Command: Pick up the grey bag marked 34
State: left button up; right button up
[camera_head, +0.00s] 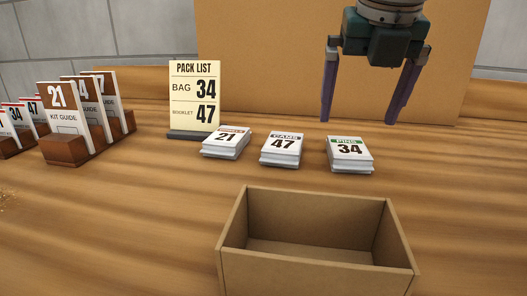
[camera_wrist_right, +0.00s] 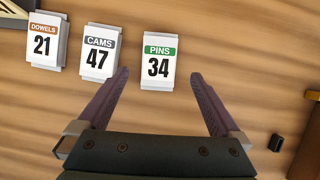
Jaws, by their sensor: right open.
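The grey bag marked 34 (camera_head: 350,154), with a white label and a green PINS band, lies on the table at the right end of a row of bags. In the right wrist view the same bag (camera_wrist_right: 159,62) lies ahead of the fingertips, near the middle of the gap between them. My right gripper (camera_head: 362,122) is open and empty, above and behind the bag in the head view. It also shows in the wrist view (camera_wrist_right: 157,75) with its purple fingers spread apart. My left gripper is not in view.
Bags marked 47 (camera_head: 282,149) and 21 (camera_head: 226,141) lie left of it. An empty open box (camera_head: 232,270) stands in front. A pack list sign (camera_head: 194,95) reads bag 34, booklet 47. Kit guide booklets (camera_head: 62,115) stand in wooden holders at left.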

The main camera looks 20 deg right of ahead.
aim_at(349, 146)
jog(key=x, duration=0.6)
jog(key=shift+f+b, duration=0.3)
jog(key=c, duration=1.4)
notch_tip(349, 146, up, 20)
jog(key=p, duration=0.2)
jog(key=shift+p, duration=0.35)
